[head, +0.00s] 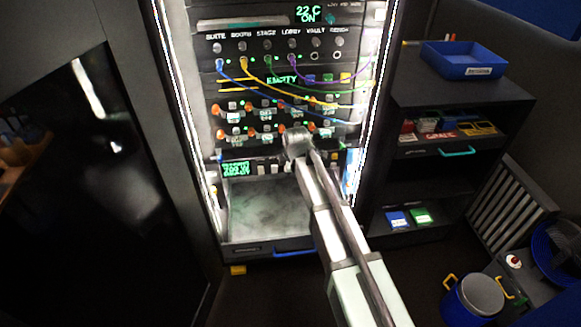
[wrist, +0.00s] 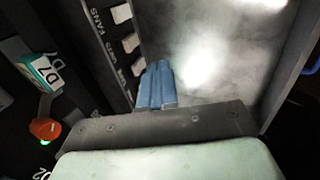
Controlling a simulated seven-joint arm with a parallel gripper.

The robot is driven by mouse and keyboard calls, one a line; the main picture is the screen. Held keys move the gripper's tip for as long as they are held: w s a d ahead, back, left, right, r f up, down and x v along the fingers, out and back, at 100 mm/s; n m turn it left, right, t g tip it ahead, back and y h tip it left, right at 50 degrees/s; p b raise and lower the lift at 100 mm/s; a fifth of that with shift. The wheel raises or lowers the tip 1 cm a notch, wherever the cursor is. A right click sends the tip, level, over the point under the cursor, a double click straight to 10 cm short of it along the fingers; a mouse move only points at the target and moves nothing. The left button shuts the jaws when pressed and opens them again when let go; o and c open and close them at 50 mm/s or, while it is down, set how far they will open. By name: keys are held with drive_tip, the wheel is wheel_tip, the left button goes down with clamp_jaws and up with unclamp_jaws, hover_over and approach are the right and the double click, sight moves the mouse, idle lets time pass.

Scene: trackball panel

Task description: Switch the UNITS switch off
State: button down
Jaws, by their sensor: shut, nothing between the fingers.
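In the wrist view a row of white switches runs along a dark strip. The top one (wrist: 121,13) has a label that reads FANS. The middle one, the UNITS switch (wrist: 131,42), has a blurred upside-down label that seems to read UNITS. Its on or off position is unclear. A third switch (wrist: 138,66) sits closest to my fingers. My gripper (wrist: 157,72) is shut and empty, its blue fingertips just right of the third switch; I cannot tell if they touch it. In the head view small white switches (head: 268,169) show below my wrist, and my fingertips are hidden.
An orange knob (wrist: 45,130) and a D7 tag (wrist: 42,72) lie left of the switches. A pale open recess (head: 265,208) is below the switch strip. Cables (head: 290,92) cross the panel above. A shelf with a blue tray (head: 463,60) stands right.

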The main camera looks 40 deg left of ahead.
drive_tip(key=w+a+f, duration=0.5)
drive_tip(key=f, duration=0.2)
drive_tip(key=shift+w+a+f, duration=0.2)
drive_tip(key=shift+f, duration=0.05)
idle(0.4)
drive_tip(key=shift+w+a+r, duration=0.15)
drive_tip(key=shift+w+a, duration=0.1)
drive_tip(key=shift+a, duration=0.05)
drive_tip(key=shift+w+r, duration=0.1)
drive_tip(key=shift+r, duration=0.1)
drive_tip(key=shift+r, duration=0.7)
drive_tip(key=shift+a, duration=0.1)
